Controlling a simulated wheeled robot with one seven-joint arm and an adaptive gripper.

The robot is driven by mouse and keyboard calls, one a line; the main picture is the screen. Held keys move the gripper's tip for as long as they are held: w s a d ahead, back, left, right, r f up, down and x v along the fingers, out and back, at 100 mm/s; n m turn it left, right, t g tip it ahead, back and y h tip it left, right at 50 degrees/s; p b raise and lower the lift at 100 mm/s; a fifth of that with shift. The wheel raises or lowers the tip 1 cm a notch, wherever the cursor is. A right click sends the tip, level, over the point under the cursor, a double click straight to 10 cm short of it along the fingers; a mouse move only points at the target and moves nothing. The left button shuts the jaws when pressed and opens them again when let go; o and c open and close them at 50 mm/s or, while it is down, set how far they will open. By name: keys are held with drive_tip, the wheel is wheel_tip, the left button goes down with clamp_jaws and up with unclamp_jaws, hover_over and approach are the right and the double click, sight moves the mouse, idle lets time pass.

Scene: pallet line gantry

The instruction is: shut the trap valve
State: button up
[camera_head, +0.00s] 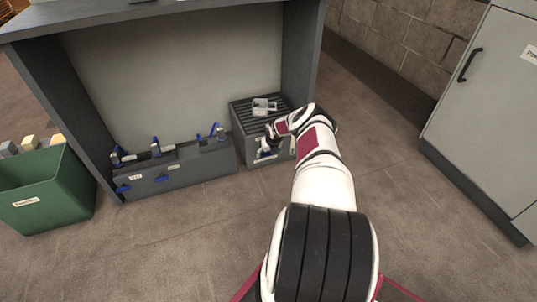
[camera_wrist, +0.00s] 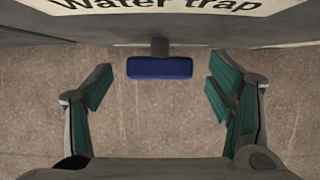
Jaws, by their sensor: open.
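The trap valve shows in the wrist view as a blue bar handle (camera_wrist: 160,68) on a short dark stem. The handle lies crosswise, just below a label reading "Water trap" (camera_wrist: 165,5) on a grey body. My gripper (camera_wrist: 160,86) is open, with one teal-padded finger on each side of the handle. Clear gaps show between both pads and the handle, so neither appears to touch it. In the head view my gripper (camera_head: 268,143) is at the front of a grey box with a slatted top (camera_head: 243,113). My gripper and arm hide part of that front, and the handle cannot be made out there.
A low grey unit (camera_head: 205,166) with several blue levers stands left of the slatted box. A small pale object (camera_head: 263,106) rests on the box. A green bin (camera_head: 45,195) is at the left, a grey cabinet (camera_head: 480,120) at the right. Open floor lies in front.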

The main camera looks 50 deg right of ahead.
drive_tip(key=shift+c, duration=0.2)
drive_tip(key=c, duration=1.1)
drive_tip(key=shift+w+a+r+h, duration=0.1)
drive_tip(key=shift+w+a+h, duration=0.05)
drive_tip(key=shift+h, duration=0.15)
drive_tip(key=shift+w+a+n+g+h, duration=0.15)
drive_tip(key=shift+a+n+g+h, duration=0.1)
drive_tip(key=shift+g+h, duration=0.3)
drive_tip(key=shift+w+a+n+g+h, duration=0.1)
drive_tip(key=shift+n+g+h, duration=0.2)
drive_tip(key=shift+h, duration=0.35)
drive_tip(key=shift+w+a+f+n+g+h, duration=0.15)
drive_tip(key=shift+g+h, duration=0.2)
drive_tip(key=shift+h, duration=0.25)
drive_tip(key=shift+s+a+f+n+g+h, duration=0.15)
drive_tip(key=shift+g+h, duration=0.15)
drive_tip(key=shift+h, duration=0.3)
drive_tip(key=shift+w+a+f+n+g+h, duration=0.15)
drive_tip(key=shift+g+h, duration=0.15)
drive_tip(key=shift+h, duration=0.35)
drive_tip(key=shift+d+f+n+g+h, duration=0.1)
drive_tip(key=shift+g+h, duration=0.2)
drive_tip(key=shift+h, duration=0.35)
drive_tip(key=shift+a+h, duration=0.1)
drive_tip(key=shift+h, duration=0.3)
